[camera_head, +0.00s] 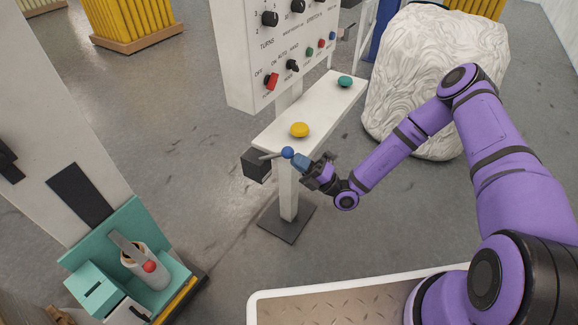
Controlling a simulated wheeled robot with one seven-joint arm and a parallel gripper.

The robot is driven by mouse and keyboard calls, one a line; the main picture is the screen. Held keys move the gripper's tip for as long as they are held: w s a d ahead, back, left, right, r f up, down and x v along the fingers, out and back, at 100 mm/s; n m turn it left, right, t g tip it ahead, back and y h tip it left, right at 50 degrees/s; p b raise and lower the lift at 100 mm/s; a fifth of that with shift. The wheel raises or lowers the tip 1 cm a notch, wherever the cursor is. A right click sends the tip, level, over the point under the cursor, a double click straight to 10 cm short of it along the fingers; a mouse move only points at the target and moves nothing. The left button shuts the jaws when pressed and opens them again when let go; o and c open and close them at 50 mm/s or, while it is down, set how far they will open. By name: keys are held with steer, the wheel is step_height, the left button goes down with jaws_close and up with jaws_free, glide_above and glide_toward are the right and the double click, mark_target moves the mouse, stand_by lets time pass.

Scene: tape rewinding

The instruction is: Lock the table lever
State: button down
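A short lever with a blue ball knob (287,153) sticks out by the near end of the narrow white panel. A black box (256,166) sits under that end, beside the lever's grey rod. My gripper (301,161) is at the right of the blue knob, its tips very close to it. I cannot tell whether they touch it. The fingers are small and seen edge-on, so their opening does not show. My purple arm reaches in from the right.
The white panel (322,107) carries a yellow button (299,130) and a teal button (344,82). A control box (280,45) with knobs stands behind it. A teal machine (88,287) with a red ball (149,267) is lower left. A wrapped white bulk (430,85) stands right. Floor between is clear.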

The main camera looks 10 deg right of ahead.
steer(key=a+r+h, duration=0.1)
steer(key=w+a+r, duration=0.1)
steer(key=r, duration=0.1)
steer(key=w+a+r+m+h, duration=0.1)
steer(key=r, duration=0.1)
steer(key=shift+w+r+g+h, duration=0.1)
steer(key=shift+r+g+h, duration=0.2)
steer(key=shift+g, duration=0.1)
steer(key=w+a+r+m+g+h, duration=0.1)
steer(key=w+a+r+g+h, duration=0.1)
steer(key=w+a+r+h, duration=0.2)
steer(key=shift+w+a+h, duration=0.3)
steer(key=shift+w+a, duration=0.25)
steer(key=shift+a, duration=0.65)
steer(key=shift+a+r, duration=0.1)
steer(key=shift+r, duration=0.15)
steer(key=v, duration=1.4)
steer(key=shift+r, duration=0.45)
